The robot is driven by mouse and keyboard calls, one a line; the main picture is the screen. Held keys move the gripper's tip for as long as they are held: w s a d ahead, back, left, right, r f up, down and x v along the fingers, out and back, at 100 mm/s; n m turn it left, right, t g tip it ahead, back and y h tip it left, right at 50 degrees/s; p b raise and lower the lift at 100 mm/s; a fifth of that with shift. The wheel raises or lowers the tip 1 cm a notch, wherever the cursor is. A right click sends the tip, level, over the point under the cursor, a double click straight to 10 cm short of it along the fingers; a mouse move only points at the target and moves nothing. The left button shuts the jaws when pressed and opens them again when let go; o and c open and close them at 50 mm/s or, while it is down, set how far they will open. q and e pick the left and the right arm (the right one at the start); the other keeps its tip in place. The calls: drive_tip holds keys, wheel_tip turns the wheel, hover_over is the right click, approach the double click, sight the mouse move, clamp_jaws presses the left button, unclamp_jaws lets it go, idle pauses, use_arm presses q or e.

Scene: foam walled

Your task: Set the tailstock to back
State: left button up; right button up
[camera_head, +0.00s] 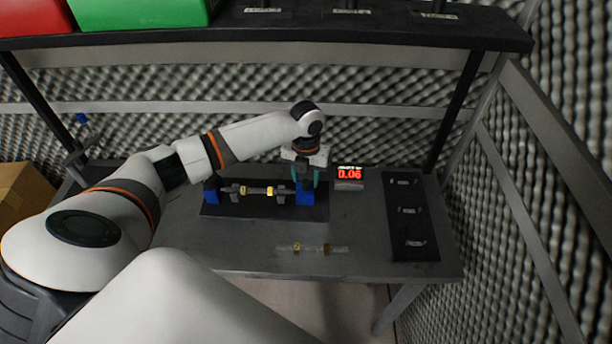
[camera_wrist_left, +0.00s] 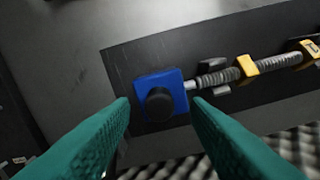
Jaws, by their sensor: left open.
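The fixture base (camera_head: 235,211) stands on the table with a blue block at each end. The right blue block (camera_head: 305,197), apparently the tailstock, carries a black round knob (camera_wrist_left: 159,103) in the wrist view. A shaft with yellow rings (camera_head: 254,190) lies between the blocks; its end reaches the right block, and whether they touch is unclear. My left gripper (camera_head: 306,177) is over the right block. In the wrist view its teal fingers (camera_wrist_left: 160,108) are open and spread to either side of the block and knob. My right gripper is not in view.
A red display (camera_head: 349,173) reading 0.06 stands right of the fixture. A second shaft with yellow rings (camera_head: 312,248) lies in front. A dark panel with labels (camera_head: 409,225) is at the right. A shelf (camera_head: 300,33) with red and green bins spans above.

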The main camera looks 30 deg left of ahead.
use_arm(q)
drive_tip(key=shift+f, duration=0.7)
clamp_jaws()
drive_tip(key=shift+w+d+r, duration=0.1)
drive_tip(key=shift+w+d, duration=0.35)
drive_tip(key=shift+d, duration=0.25)
drive_tip(key=shift+w+d, duration=0.4)
drive_tip(key=shift+d, duration=0.3)
drive_tip(key=shift+c, duration=1.2)
unclamp_jaws()
drive_tip(key=shift+o, duration=1.2)
drive_tip(key=shift+d, duration=0.1)
